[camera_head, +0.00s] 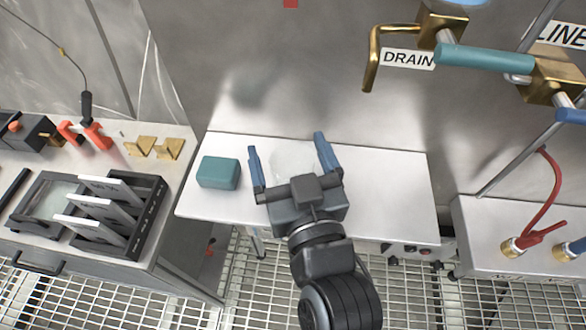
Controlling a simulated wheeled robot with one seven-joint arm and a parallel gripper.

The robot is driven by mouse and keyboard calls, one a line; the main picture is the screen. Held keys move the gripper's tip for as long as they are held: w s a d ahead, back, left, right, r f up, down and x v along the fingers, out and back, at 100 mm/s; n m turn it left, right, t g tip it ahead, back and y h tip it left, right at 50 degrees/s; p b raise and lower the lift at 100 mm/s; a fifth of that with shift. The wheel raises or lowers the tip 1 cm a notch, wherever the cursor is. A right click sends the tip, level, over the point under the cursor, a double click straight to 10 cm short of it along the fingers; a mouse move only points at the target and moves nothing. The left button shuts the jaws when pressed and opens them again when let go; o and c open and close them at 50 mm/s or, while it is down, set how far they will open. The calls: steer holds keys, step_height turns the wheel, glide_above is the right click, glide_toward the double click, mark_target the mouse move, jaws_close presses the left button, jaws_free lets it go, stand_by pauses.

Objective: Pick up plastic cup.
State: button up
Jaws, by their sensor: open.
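A clear, nearly see-through plastic cup (291,164) is faintly visible on the white table (390,200), toward its back edge. My gripper (287,145) is open, with its two blue fingers spread to the left and right of the cup. The gripper's body hides the near part of the cup. I cannot tell whether either finger touches it.
A teal block (218,172) lies on the table left of my gripper. The table's right half is clear. A steel wall with a brass valve handle (372,60) rises behind. A black rack (150,215) stands on the left bench.

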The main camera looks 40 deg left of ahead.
steer(key=shift+c, duration=0.3)
steer(key=c, duration=1)
